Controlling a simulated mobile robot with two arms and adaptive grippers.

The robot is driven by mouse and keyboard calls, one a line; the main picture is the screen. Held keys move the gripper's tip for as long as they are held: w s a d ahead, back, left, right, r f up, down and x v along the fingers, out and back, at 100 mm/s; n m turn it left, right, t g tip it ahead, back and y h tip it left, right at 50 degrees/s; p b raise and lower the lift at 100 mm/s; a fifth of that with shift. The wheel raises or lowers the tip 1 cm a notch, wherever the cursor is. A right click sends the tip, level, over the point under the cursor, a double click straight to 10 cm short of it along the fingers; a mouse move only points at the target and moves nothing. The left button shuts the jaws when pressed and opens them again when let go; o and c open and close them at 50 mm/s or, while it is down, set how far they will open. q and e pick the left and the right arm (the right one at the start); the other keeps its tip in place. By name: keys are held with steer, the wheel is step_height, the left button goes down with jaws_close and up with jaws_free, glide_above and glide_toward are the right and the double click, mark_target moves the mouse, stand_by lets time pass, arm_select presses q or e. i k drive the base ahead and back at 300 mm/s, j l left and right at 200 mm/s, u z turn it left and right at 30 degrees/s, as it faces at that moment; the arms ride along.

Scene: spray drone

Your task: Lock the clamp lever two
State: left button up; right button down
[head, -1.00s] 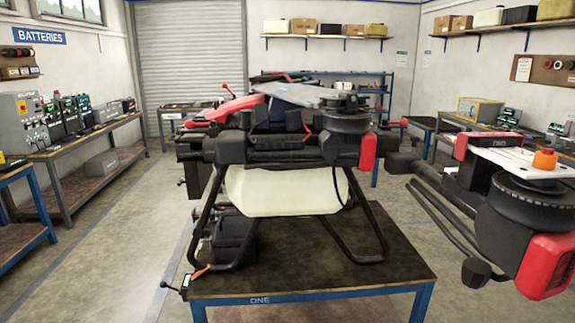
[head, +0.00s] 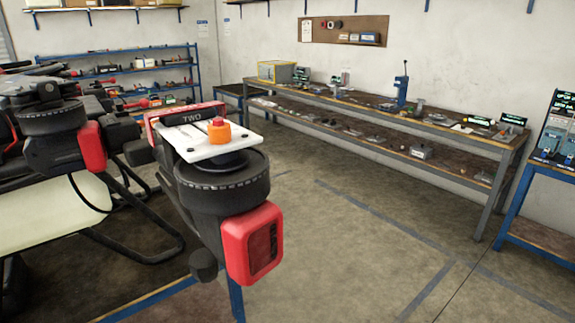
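The drone arm marked TWO (head: 192,117) is in the left half of the head view, jutting toward me. It carries a red piece (head: 160,111) with a black label, a white plate (head: 205,141) with an orange knob (head: 219,131), a round black motor housing (head: 222,186) and a red end cap (head: 254,245). I cannot make out for certain which part is the clamp lever or whether it is open or locked. Part of the drone body, with its pale tank (head: 60,212), is cut off at the left edge. Neither of my grippers is in view.
The drone stands on a dark-topped table (head: 125,270) with a blue frame. A long workbench (head: 400,118) with tools runs along the right wall, and a blue shelf rack (head: 130,70) stands behind. The floor (head: 350,240) between drone and workbench is clear.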

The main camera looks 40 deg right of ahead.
mark_target(144, 103)
steer(key=l, duration=0.75)
steer(key=i+l+u, duration=0.1)
steer(key=l, duration=0.65)
